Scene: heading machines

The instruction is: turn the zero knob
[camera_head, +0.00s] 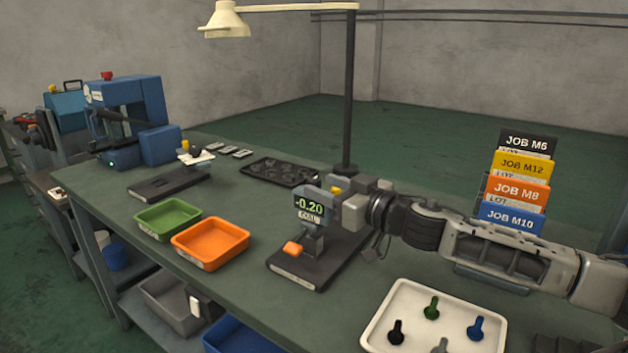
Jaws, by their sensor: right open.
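A small gauge (308,205) with a dark display reading "-0.20" stands on a black base (305,270) on the bench. A small yellow part (336,190) shows just behind the display's right side; I cannot tell for certain that it is the zero knob. My right gripper (344,203) reaches in from the right and is at the gauge's right side, close to the yellow part. It is open, but its fingers are partly hidden behind the display, and I cannot tell whether they touch anything. My left gripper is not in view.
Green (167,219) and orange (210,243) trays stand to the left, a white tray (405,295) with several bolts at front right. A lamp post (348,90) rises behind the gauge. Job cards (519,190) stand behind my right arm.

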